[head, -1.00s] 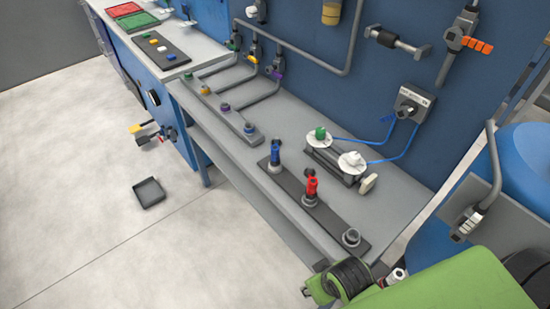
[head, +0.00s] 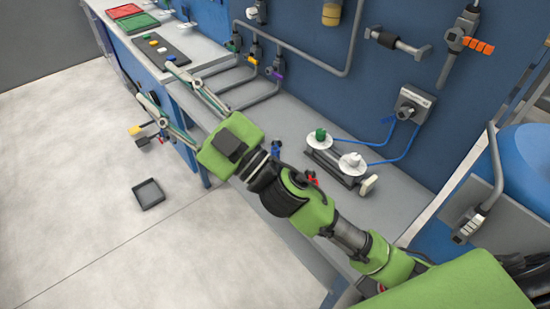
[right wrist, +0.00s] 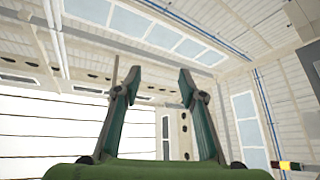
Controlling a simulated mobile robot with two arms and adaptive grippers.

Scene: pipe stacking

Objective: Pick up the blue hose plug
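The blue hose plug (head: 276,149) stands on the lower grey bench in the head view. Its lower part and the strip it stands on are hidden behind my right arm. A red plug (head: 312,179) shows just past the arm, also mostly hidden. My right gripper (head: 153,80) reaches to the upper left, well left of the blue plug and pointing away from it. Its two long fingers are spread with nothing between them. In the right wrist view the open fingers (right wrist: 158,76) show against the ceiling and wall. My left gripper is not in view.
Two white discs (head: 352,161) on a dark stand, one with a green plug (head: 320,135), sit right of the blue plug. A grey socket box (head: 413,103) with blue cables is on the wall. Pipes line the wall. A dark tray (head: 148,194) lies on open floor.

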